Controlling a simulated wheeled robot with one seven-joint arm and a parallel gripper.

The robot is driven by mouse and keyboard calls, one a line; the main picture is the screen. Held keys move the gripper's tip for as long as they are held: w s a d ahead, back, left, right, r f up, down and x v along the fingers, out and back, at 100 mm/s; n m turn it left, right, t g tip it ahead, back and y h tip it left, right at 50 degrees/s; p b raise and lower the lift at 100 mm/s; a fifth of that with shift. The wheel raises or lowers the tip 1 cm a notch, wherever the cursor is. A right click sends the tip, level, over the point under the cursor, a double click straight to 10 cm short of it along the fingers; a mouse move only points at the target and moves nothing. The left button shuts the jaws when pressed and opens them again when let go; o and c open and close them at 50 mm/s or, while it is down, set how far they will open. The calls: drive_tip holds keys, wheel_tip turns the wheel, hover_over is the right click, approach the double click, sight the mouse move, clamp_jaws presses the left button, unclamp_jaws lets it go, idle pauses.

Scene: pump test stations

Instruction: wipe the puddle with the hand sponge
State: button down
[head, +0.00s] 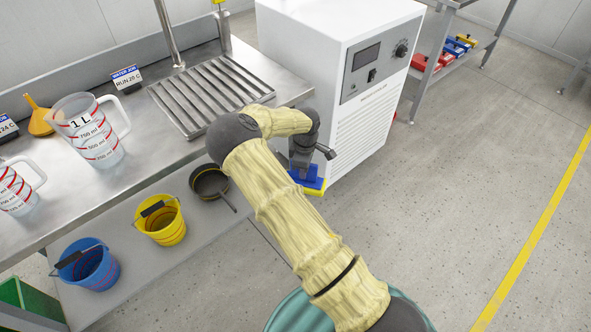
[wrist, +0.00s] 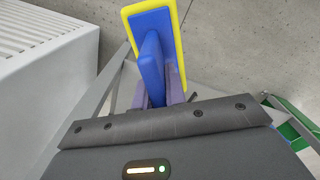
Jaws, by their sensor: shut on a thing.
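The hand sponge (wrist: 151,22) has a blue back and handle with a yellow rim or pad. My gripper (wrist: 163,90) is shut on its blue handle in the wrist view. In the head view the sponge (head: 315,189) hangs below my gripper (head: 305,165), in front of the white machine and beside the bench's right end. My arm hides part of the floor and bench there. I cannot make out a puddle in either view.
The steel bench (head: 150,165) holds measuring jugs (head: 90,135), a yellow funnel (head: 39,118) and a slatted drain (head: 210,92). A blue bucket (head: 90,268), yellow bucket (head: 165,225) and dark pan (head: 209,183) stand on the lower shelf. The white machine (head: 345,60) stands behind. Floor at right is clear.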

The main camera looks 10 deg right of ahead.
drive_tip(key=s+d+r+m, duration=0.2)
drive_tip(key=s+r+m, duration=0.3)
drive_tip(key=m, duration=0.8)
drive_tip(key=s, duration=0.3)
drive_tip(key=shift+d, duration=0.35)
